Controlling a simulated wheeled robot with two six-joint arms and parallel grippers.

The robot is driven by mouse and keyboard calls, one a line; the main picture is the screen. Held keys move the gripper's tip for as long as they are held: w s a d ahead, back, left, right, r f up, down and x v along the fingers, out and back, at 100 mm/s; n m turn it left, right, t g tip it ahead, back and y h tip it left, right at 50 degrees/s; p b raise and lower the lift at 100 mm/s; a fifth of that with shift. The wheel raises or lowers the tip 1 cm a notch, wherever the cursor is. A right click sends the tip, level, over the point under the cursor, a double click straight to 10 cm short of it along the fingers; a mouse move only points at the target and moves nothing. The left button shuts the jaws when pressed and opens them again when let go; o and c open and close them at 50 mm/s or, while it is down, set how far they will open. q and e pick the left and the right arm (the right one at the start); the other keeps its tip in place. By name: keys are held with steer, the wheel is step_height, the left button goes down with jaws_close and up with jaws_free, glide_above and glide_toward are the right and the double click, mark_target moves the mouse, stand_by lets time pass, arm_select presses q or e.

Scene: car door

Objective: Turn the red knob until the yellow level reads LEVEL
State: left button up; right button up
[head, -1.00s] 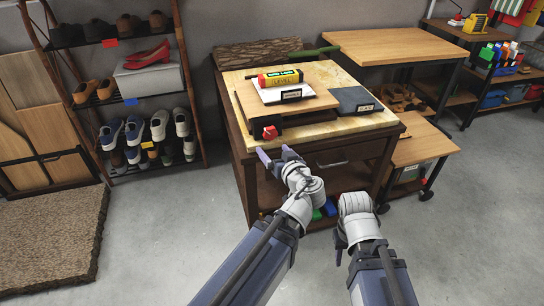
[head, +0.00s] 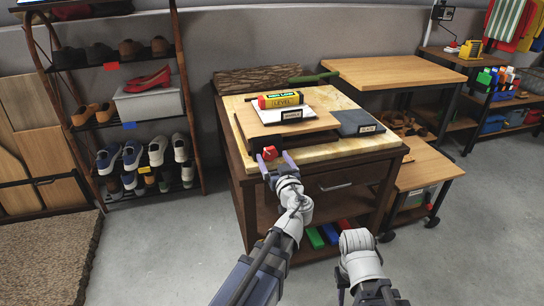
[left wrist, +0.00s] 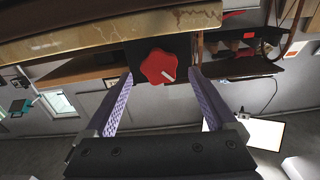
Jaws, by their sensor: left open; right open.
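The red knob (head: 270,153) is on the front of a block at the near left edge of the cabinet top. In the left wrist view the knob (left wrist: 160,69) has a white pointer mark towards its lower right. My left gripper (head: 272,167) is open, its fingers on either side of the knob and apart from it in the wrist view. The yellow level (head: 287,102), with a red end and a dark display, lies on a wooden board (head: 262,125). The display text is too small to read surely. My right gripper is hidden in front of my right wrist (head: 358,245).
The cabinet top (head: 350,140) also holds a dark grey plate (head: 357,122) and a green-handled tool at the back. A shoe rack (head: 125,100) stands to the left. A wheeled side table (head: 420,168) stands to the right.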

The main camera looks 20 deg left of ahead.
arm_select(q)
steer(key=shift+x, duration=1.05)
steer(key=c, duration=1.4)
steer(key=shift+o, duration=0.2)
steer(key=m, duration=0.5)
steer(key=shift+d, duration=0.1)
steer(key=o, duration=1.4)
steer(key=shift+c, duration=0.2)
